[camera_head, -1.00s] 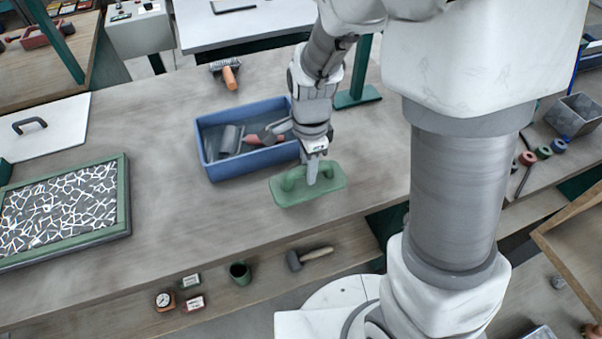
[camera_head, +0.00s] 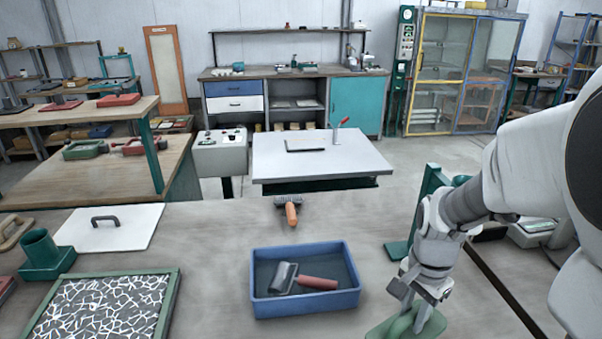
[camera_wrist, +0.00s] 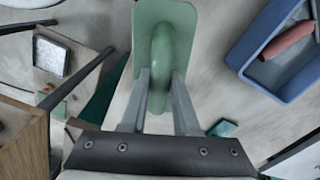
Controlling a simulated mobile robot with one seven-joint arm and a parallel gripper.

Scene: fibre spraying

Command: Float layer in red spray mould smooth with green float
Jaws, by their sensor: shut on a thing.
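My gripper (camera_head: 426,306) is shut on the handle of the green float (camera_head: 400,326), at the bottom right of the head view. In the wrist view the float (camera_wrist: 185,20) hangs between both fingers, its handle pinched. I cannot tell whether its plate touches the workbench.
A blue tub (camera_head: 305,305) with a roller stands left of my gripper. An orange-handled brush (camera_head: 290,213) lies behind it. A green-framed panel of white fibres (camera_head: 172,300), a white board (camera_head: 130,235) and a green cup holder (camera_head: 45,260) occupy the bench's left.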

